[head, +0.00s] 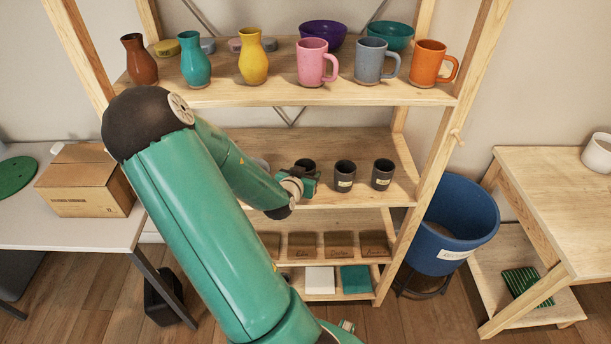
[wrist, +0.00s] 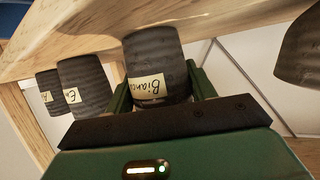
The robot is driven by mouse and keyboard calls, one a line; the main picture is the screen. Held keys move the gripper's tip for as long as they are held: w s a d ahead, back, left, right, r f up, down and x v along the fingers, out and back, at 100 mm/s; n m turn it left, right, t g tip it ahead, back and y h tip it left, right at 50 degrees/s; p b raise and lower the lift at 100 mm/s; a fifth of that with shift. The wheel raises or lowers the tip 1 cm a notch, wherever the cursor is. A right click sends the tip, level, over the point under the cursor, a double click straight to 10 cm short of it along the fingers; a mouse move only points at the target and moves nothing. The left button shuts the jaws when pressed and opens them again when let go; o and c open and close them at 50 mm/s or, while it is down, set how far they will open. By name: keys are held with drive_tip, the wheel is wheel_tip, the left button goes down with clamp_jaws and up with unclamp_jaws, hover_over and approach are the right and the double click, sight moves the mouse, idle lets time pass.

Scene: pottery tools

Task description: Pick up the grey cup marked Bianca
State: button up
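The dark grey cup marked Bianca (wrist: 150,50) is between the two fingers of my gripper (wrist: 163,90) in the wrist view, its label facing the camera. The fingers are apart, one on each side of the cup; whether they touch it is hard to tell. In the head view the cup (head: 305,165) is on the middle shelf, level with its neighbours, partly hidden behind my gripper (head: 302,182).
Two similar labelled cups (head: 345,174) (head: 382,174) stand to its right on the middle shelf (head: 400,190). Another dark cup (wrist: 300,50) shows at the right of the wrist view. Vases, mugs and bowls fill the upper shelf (head: 420,95). A blue bin (head: 455,225) is right of the rack.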

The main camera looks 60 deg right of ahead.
drive_tip(key=shift+c, duration=1.2)
drive_tip(key=shift+r, duration=0.1)
